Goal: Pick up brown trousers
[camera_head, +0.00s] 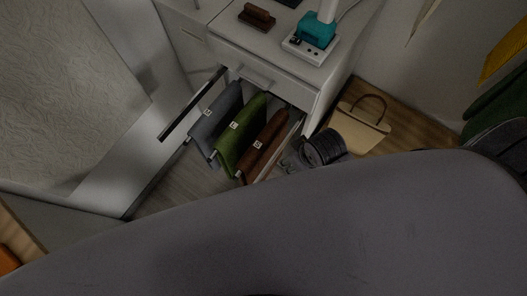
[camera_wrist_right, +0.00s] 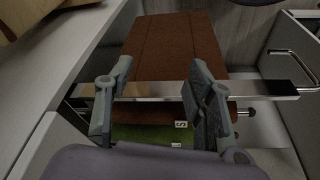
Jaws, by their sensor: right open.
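The brown trousers (camera_head: 264,146) hang on the right side of a pulled-out trouser rack, beside green trousers (camera_head: 240,135) and grey-blue trousers (camera_head: 215,122). My right gripper (camera_head: 290,161) is just right of the brown trousers. In the right wrist view the brown trousers (camera_wrist_right: 178,45) spread out beyond and between the fingers of my open right gripper (camera_wrist_right: 158,72). A shiny metal rail (camera_wrist_right: 155,91) crosses the view between the fingers. Green cloth (camera_wrist_right: 150,135) shows below. I cannot tell whether the fingers touch the brown cloth. My left gripper is not in view.
A white cabinet (camera_head: 268,55) stands above the rack, with a teal object (camera_head: 317,30) and a brown brush (camera_head: 257,16) on top. A beige handbag (camera_head: 358,130) stands at the right. A black rail (camera_head: 192,104) borders the rack's left side.

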